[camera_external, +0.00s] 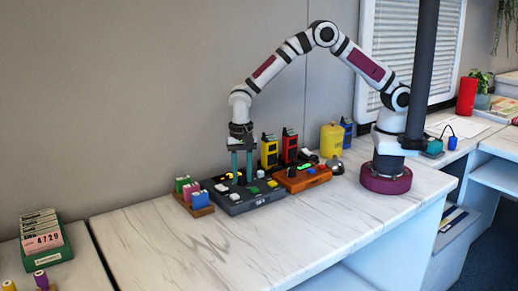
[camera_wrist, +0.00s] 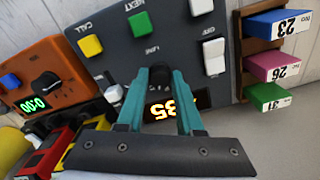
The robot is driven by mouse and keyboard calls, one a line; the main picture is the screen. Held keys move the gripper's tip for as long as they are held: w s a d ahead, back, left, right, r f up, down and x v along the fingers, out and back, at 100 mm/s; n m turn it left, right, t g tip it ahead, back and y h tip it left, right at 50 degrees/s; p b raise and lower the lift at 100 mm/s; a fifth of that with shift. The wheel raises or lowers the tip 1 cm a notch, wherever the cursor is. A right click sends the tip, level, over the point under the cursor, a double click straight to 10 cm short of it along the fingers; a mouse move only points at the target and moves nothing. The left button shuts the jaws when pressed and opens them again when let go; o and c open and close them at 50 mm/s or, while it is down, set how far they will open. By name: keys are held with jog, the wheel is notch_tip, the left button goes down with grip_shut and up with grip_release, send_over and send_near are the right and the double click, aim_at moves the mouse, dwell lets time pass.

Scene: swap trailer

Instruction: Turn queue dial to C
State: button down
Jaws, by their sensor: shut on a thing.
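The dark grey queue panel (camera_external: 243,203) lies on the counter, with coloured buttons and white switches. In the wrist view the panel (camera_wrist: 118,58) shows labels reading CALL, NEXT, LINE and OFF. My gripper (camera_external: 241,180) points straight down over its back part. In the wrist view my gripper (camera_wrist: 160,78) has its teal fingers on either side of a black dial (camera_wrist: 160,75) just below the LINE label, and is shut on it. The dial's pointer and letter marks are too hidden to read. A display (camera_wrist: 170,109) with orange digits, partly covered by the fingers, sits beside it.
An orange timer box (camera_external: 303,179) with its own black knob (camera_wrist: 45,84) and a green display stands right beside the panel. A wooden rack (camera_external: 193,205) of coloured number tags is at its left. Yellow and red devices (camera_external: 269,152) stand behind. The front counter is clear.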

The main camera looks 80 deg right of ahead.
aim_at(243, 176)
dwell(0.4)
jog(key=c, duration=0.6)
grip_release()
jog(key=shift+o, duration=0.2)
jog(key=shift+r, duration=0.1)
notch_tip(243, 176, up, 16)
jog(key=shift+f, duration=0.2)
